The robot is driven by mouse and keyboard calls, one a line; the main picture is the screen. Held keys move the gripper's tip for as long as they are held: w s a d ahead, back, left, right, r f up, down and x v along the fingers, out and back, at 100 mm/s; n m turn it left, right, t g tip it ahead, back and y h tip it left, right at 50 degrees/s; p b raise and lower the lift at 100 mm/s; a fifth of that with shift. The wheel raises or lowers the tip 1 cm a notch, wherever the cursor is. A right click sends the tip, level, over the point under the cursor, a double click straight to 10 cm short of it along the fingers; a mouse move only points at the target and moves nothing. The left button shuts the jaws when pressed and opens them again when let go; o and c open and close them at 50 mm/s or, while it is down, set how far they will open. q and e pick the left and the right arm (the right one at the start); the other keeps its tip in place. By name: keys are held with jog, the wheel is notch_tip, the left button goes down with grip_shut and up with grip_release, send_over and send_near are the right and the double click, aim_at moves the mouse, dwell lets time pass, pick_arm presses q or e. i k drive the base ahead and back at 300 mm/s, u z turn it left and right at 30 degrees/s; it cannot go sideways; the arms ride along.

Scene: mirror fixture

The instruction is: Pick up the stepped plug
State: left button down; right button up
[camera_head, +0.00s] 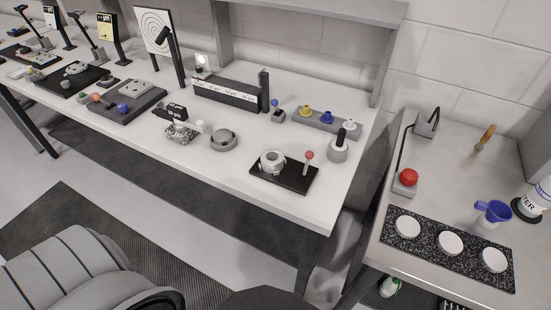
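I cannot tell for certain which piece is the stepped plug. One candidate is a round grey piece (338,152) with an upright black grip, standing near the right end of the long white bench (215,172). Another round grey piece (223,141), low and ring-like, sits near the bench's front edge. A black plate (262,178) to its right carries a silver ring-shaped mount (272,158) and a red-tipped pin (309,157). Neither of my grippers is in view.
A grey rack (318,121) with yellow, blue and white knobs stands behind. A long dark block (230,96) stands at the back. The right table has a red button (408,177), a speckled plate (470,256) and a blue cup (493,212). A grey ribbed seat (70,270) is lower left.

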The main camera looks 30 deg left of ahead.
aim_at(339, 145)
jog(key=z, duration=2.65)
jog(key=k, duration=0.75)
jog(key=u, duration=1.65)
